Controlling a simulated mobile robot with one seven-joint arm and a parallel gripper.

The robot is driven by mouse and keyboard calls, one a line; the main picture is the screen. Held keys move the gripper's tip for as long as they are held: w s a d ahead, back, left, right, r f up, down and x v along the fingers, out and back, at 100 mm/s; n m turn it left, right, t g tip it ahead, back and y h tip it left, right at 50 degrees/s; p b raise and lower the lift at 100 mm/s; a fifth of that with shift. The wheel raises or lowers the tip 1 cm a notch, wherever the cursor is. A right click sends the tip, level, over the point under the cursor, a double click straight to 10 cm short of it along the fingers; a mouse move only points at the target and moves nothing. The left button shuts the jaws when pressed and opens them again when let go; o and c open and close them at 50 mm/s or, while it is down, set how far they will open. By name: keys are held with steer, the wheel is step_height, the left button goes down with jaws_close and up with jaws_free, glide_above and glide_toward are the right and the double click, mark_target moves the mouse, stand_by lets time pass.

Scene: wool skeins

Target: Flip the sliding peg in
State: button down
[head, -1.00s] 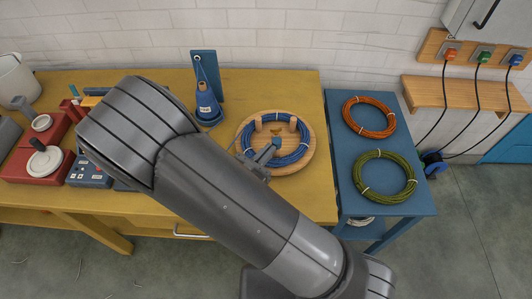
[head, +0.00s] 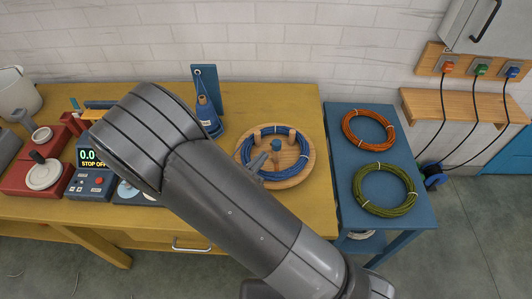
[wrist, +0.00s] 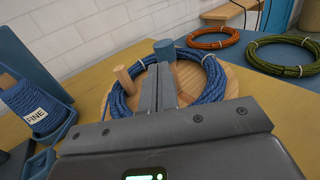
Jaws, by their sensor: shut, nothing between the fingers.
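A round wooden board (head: 308,170) carries a blue wool coil (head: 300,164) around its pegs. A plain wooden peg (wrist: 124,80) stands at the coil's left edge. I cannot tell for sure which peg is the sliding one. My gripper (head: 260,162) is shut and empty over the near left part of the board. In the wrist view its fingertips (wrist: 158,76) point towards the blue-topped peg and hide part of the coil.
A blue stand with a blue yarn cone (head: 206,112) is left of the board. A console (head: 90,180) and red scale (head: 40,175) stand at the left. Orange (head: 369,128) and green (head: 385,188) skeins lie on a blue side table (head: 345,215).

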steer(key=v, duration=1)
steer(key=shift+s+a, duration=0.2)
steer(key=shift+s, duration=0.15)
steer(key=d+r+m+g, duration=0.5)
steer(key=d+m+g, duration=0.2)
steer(key=d+m, duration=0.15)
steer(key=d+r+m+g, duration=0.5)
steer(key=d+m+g, duration=0.25)
steer(key=d, duration=0.25)
steer(key=s+d+r+m+t+y, duration=0.2)
steer(key=s+d+r+m+y, duration=0.1)
steer(key=r+m+y, duration=0.2)
steer(key=s+d+r+m+t+y, duration=0.3)
steer(key=r+m+y, duration=0.2)
steer(key=r+m, duration=0.3)
steer(key=shift+s+r, duration=0.25)
steer(key=shift+r, duration=0.15)
steer(key=c, duration=2.1)
jaws_free()
